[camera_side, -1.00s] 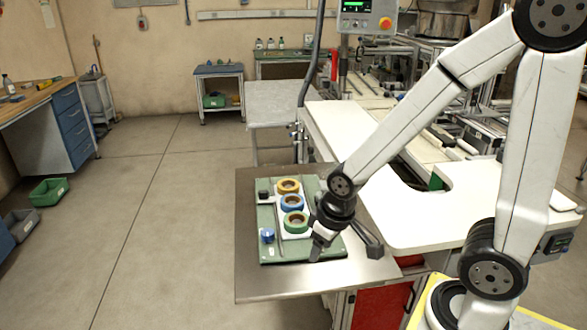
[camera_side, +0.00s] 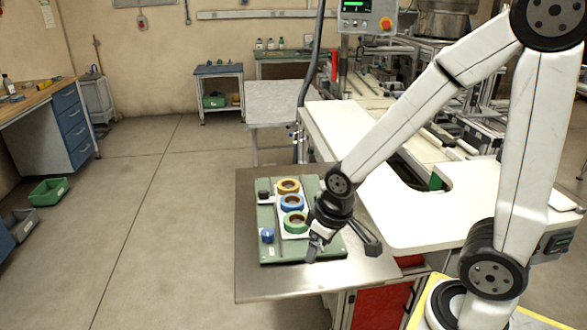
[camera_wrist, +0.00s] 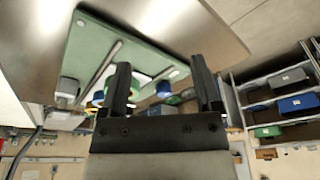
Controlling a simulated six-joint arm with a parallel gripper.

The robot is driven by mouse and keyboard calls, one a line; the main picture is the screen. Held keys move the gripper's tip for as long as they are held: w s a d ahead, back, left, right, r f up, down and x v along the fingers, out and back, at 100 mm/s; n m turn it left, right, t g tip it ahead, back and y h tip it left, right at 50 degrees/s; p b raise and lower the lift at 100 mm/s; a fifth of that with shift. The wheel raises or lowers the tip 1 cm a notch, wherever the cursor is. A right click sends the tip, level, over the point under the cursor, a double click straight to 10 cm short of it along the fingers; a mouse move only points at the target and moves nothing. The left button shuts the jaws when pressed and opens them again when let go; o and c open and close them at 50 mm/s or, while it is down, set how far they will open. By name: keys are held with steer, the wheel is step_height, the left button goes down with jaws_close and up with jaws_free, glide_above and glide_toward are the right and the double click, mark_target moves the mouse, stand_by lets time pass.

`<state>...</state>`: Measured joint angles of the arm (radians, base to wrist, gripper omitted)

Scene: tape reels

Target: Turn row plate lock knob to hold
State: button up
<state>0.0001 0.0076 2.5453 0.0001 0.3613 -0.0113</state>
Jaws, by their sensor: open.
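A green base plate (camera_side: 268,213) lies on the metal table. It bears a pale row plate (camera_side: 282,232) with an orange reel (camera_side: 288,187), a blue reel (camera_side: 292,203) and a green reel (camera_side: 293,223) in a line. A blue knob (camera_side: 267,236) stands at the plate's near left, and a black block or knob (camera_side: 263,184) at its far left. I cannot tell which is the lock knob. My gripper (camera_side: 315,247) hangs at the plate's near right, apart from both. In the wrist view my gripper (camera_wrist: 163,88) is open, with a blue part (camera_wrist: 163,89) visible beyond the fingers.
The metal table (camera_side: 270,288) is bare in front of the plate. A white bench (camera_side: 400,232) adjoins it at the right. In the wrist view, shelves with bins (camera_wrist: 288,78) stand in the background at the right.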

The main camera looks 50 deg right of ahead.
mark_target(267, 232)
steer(key=w+r+n+g, duration=0.1)
steer(key=w+n, duration=0.1)
steer(key=w, duration=0.3)
steer(key=w+r+n, duration=0.1)
steer(key=w, duration=0.4)
steer(key=w+r+n+g, duration=0.1)
steer(key=w+n, duration=0.1)
steer(key=w, duration=0.3)
steer(key=shift+d+r+n+g, duration=0.3)
steer(key=shift+d+r, duration=0.05)
steer(key=shift+d, duration=0.05)
steer(key=shift+f, duration=3.9)
jaws_close()
